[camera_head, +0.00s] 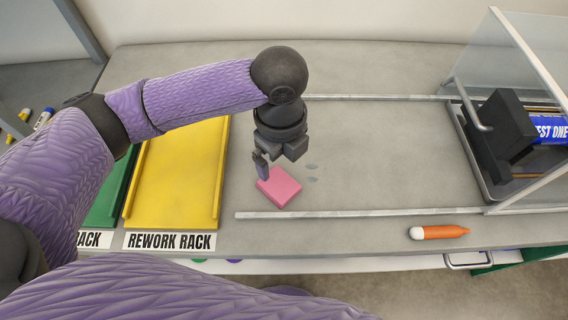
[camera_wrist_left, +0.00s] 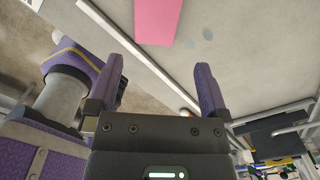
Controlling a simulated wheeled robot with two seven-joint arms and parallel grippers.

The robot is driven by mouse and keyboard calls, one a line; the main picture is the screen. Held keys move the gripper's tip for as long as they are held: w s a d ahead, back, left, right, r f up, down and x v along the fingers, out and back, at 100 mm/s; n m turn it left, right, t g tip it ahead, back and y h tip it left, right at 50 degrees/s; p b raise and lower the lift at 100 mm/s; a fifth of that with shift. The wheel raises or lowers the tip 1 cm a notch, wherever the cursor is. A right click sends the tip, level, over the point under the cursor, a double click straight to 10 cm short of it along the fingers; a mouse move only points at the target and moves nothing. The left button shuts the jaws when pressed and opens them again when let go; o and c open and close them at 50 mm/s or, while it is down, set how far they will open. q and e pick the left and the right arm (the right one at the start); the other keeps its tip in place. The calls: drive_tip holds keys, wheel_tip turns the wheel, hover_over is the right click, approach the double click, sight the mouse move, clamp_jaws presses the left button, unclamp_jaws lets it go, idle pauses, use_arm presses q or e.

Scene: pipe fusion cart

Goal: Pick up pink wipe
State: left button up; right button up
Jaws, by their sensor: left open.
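The pink wipe (camera_head: 281,188) is a small flat block lying on the grey worktop, just right of the yellow rack. It also shows at the top of the left wrist view (camera_wrist_left: 155,20), beyond the fingertips. My left gripper (camera_head: 266,166) points down just above and behind the wipe, with one finger overlapping its upper left edge in the head view. In the left wrist view the two fingers (camera_wrist_left: 160,80) are spread apart with nothing between them. Whether a finger touches the wipe cannot be told.
A yellow rework rack (camera_head: 178,175) and a green rack (camera_head: 106,205) stand left of the wipe. A metal rail (camera_head: 360,213) runs along the front. An orange marker (camera_head: 440,232) lies front right. A clear-walled enclosure (camera_head: 515,60) stands right. The worktop between the rails is mostly clear.

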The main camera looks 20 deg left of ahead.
sight(278, 184)
use_arm(q)
drive_tip(key=f+b, duration=0.1)
drive_tip(key=f, duration=0.1)
drive_tip(key=f+b, duration=0.1)
drive_tip(key=f, duration=0.2)
drive_tip(key=f+b, duration=0.1)
drive_tip(key=f, duration=0.2)
drive_tip(key=shift+s+a+f, duration=0.25)
drive_tip(key=shift+s+a, duration=0.05)
drive_tip(key=shift+f+b, duration=0.35)
drive_tip(key=shift+f, duration=0.05)
drive_tip(key=shift+r, duration=0.15)
use_arm(e)
drive_tip(key=f, duration=0.2)
drive_tip(key=s+f, duration=0.1)
drive_tip(key=shift+s+f, duration=0.15)
drive_tip(key=shift+f, duration=0.2)
use_arm(q)
drive_tip(key=c, duration=1)
drive_tip(key=shift+r+p, duration=2.1)
drive_tip(key=shift+r, duration=2.95)
drive_tip(key=shift+c, duration=0.2)
use_arm(e)
drive_tip(key=shift+w+r, duration=0.15)
drive_tip(key=shift+r, duration=0.8)
drive_tip(key=shift+w+r, duration=0.15)
drive_tip(key=shift+r, duration=0.8)
